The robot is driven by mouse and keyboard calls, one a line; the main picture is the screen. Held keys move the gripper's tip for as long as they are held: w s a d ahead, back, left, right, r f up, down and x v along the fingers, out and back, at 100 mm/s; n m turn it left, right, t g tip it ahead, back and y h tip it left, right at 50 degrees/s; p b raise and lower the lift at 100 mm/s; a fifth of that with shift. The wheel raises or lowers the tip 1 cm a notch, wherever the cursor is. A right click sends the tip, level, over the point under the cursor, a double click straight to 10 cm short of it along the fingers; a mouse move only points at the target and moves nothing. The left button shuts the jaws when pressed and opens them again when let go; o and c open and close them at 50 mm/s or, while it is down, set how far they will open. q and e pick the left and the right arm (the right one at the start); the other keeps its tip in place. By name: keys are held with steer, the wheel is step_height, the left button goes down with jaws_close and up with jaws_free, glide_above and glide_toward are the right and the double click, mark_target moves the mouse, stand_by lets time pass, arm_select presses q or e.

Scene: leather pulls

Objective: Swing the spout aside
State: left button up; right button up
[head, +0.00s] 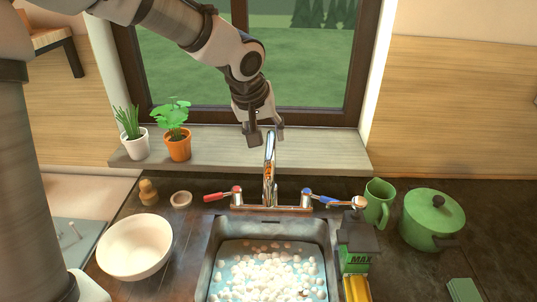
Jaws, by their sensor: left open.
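The chrome spout (269,167) stands upright behind the sink, at the middle of the head view, and its outlet points toward the sink. A red-handled lever (222,194) is on its left and a blue-handled lever (323,198) on its right. My left gripper (265,139) hangs down from above at the top of the spout, in front of the window. Its two fingers are apart, one on each side of the spout's top; I cannot tell whether either touches it. My right gripper is not in view.
The sink (209,262) holds water and many pale round pieces. Two potted plants (177,146) are on the windowsill (320,150).

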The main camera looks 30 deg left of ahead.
mark_target(270, 143)
arm_select(q)
steer(key=w+f, duration=0.1)
steer(key=w+a+f+p, duration=0.1)
steer(key=f, duration=0.1)
steer(key=shift+w+f, duration=0.2)
steer(key=shift+w, duration=0.15)
steer(key=shift+w+f, duration=0.2)
steer(key=shift+f, duration=0.1)
steer(key=shift+s+d+r, duration=0.25)
steer(key=shift+s, duration=0.4)
steer(key=c, duration=0.3)
jaws_close()
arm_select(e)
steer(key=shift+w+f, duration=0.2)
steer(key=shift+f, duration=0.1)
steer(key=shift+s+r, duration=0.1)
